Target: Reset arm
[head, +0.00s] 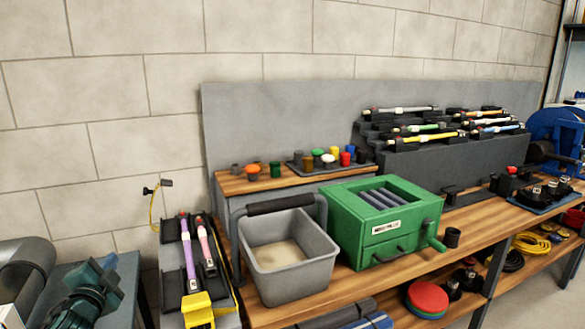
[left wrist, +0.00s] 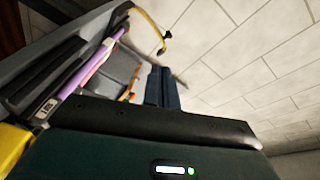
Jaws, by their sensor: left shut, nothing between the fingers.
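My left gripper (head: 108,262) is at the lower left of the head view, dark teal, left of the narrow brush tray. In the left wrist view its dark fingers (left wrist: 160,86) are together with nothing between them. It is apart from the tray and touches nothing that I can see. The purple-handled brush (head: 188,255) and the pink-handled brush (head: 205,243) lie side by side in the dark tray (head: 172,279). The purple one also shows at the left of the left wrist view (left wrist: 92,62). My right gripper is not in view.
A grey bucket (head: 312,275) with a black handle stands on the wooden bench, beside a green box (head: 352,250) with a crank. A stepped rack (head: 430,157) holds several brushes. A yellow block (head: 198,308) is at the tray's near end. A yellow cable (head: 152,210) hangs by the wall.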

